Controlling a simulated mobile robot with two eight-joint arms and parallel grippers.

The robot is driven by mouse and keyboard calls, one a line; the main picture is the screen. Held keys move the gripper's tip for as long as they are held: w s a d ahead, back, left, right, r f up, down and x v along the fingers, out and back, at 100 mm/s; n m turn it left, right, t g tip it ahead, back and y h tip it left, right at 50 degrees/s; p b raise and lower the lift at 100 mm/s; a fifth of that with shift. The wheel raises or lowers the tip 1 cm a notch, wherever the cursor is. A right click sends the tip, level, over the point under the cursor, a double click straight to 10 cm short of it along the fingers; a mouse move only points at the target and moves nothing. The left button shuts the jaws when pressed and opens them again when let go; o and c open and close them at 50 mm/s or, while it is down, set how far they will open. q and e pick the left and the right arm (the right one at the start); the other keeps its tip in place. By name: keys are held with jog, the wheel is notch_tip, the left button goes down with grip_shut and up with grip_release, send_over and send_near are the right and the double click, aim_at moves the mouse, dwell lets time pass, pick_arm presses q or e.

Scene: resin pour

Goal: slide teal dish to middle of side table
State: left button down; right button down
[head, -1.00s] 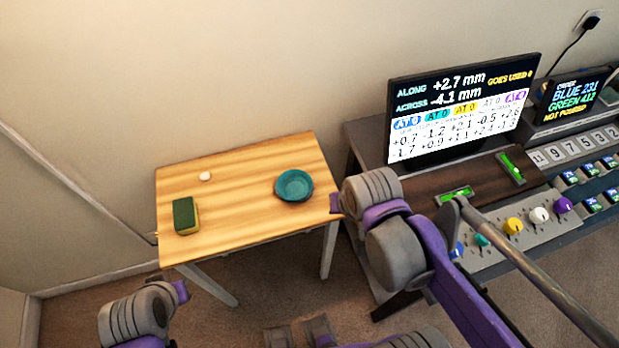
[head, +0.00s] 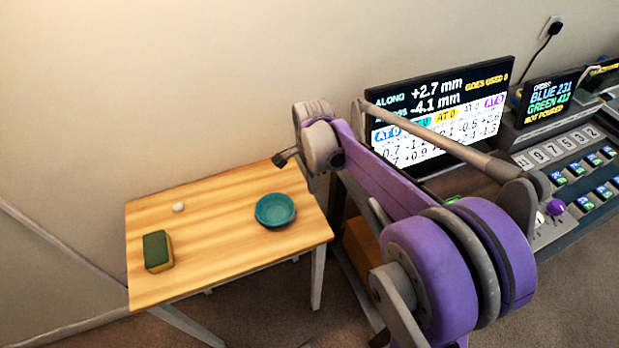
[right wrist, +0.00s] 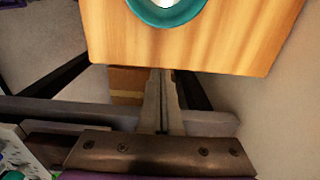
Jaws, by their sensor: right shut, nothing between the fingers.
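The teal dish (head: 276,210) is a round shallow bowl, upright on the right part of the wooden side table (head: 220,240). It also shows, cut off by the top edge, in the right wrist view (right wrist: 147,12). My right gripper (head: 281,159) is shut and empty. My left gripper is not in view.
A green and yellow sponge (head: 157,252) lies at the table's left front, and a small white round object (head: 178,207) lies at its left back. The table's middle is clear. A monitor (head: 440,110) and a control console (head: 575,185) stand to the right.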

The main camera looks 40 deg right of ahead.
aim_at(242, 226)
notch_tip(242, 226, down, 4)
jog(key=shift+f, duration=0.1)
jog(key=a, duration=0.3)
jog(key=shift+w+f, duration=0.15)
jog(key=shift+w, duration=0.2)
jog(key=shift+w+a, duration=0.1)
jog(key=shift+a, duration=0.35)
jog(key=w+a, duration=0.1)
jog(key=a, duration=0.4)
jog(key=w+a, duration=0.1)
jog(key=a, duration=0.4)
jog(key=w+a, duration=0.1)
jog(key=a, duration=0.4)
jog(key=shift+w+a, duration=0.3)
jog(key=shift+w, duration=0.05)
jog(key=shift+d, duration=0.1)
